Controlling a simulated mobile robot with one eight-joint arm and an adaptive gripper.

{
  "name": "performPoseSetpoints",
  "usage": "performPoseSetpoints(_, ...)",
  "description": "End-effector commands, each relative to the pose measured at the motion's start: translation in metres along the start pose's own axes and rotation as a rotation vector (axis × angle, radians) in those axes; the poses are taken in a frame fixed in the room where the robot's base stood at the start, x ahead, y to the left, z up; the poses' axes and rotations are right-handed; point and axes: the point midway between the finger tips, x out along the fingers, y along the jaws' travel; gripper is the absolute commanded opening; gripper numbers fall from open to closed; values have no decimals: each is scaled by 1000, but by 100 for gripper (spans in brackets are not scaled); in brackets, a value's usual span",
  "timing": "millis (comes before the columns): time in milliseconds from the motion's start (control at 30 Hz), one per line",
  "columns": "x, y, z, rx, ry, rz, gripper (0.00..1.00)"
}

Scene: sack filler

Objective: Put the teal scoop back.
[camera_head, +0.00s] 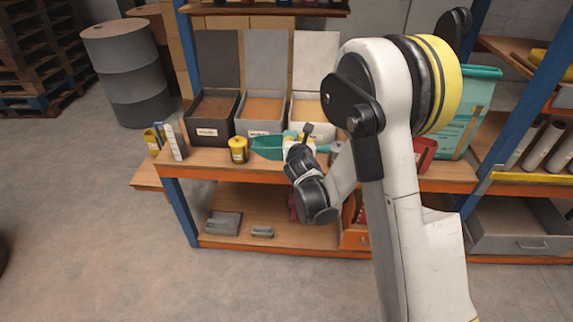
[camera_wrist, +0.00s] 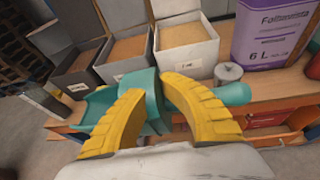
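The teal scoop (camera_head: 267,148) is in front of the bins at the work shelf in the head view. In the wrist view its tray (camera_wrist: 99,106) points left and its handle (camera_wrist: 234,94) points right. My gripper (camera_wrist: 158,77) has its two yellow fingers on either side of the scoop's middle, tips close together with teal between them. It appears shut on the scoop. In the head view my gripper (camera_head: 293,138) is small and partly hidden by my wrist. I cannot tell whether the scoop touches the shelf.
Three open bins with powder stand behind: dark (camera_head: 207,131), grey (camera_head: 257,128) and white (camera_head: 303,124). A yellow can (camera_head: 238,150) stands left of the scoop. A grey-lidded container (camera_wrist: 228,74) is close behind the handle, with a purple-white tin (camera_wrist: 270,35) beyond.

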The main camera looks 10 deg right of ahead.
Motion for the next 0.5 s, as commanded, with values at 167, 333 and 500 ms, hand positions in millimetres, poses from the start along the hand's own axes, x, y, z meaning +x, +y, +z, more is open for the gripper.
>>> performPoseSetpoints(167, 49, -12, -22, 3, 0, 8, 0)
performPoseSetpoints(333, 70, -18, -33, 4, -1, 13, 0)
performPoseSetpoints(500, 104, -12, -44, 3, -1, 14, 0)
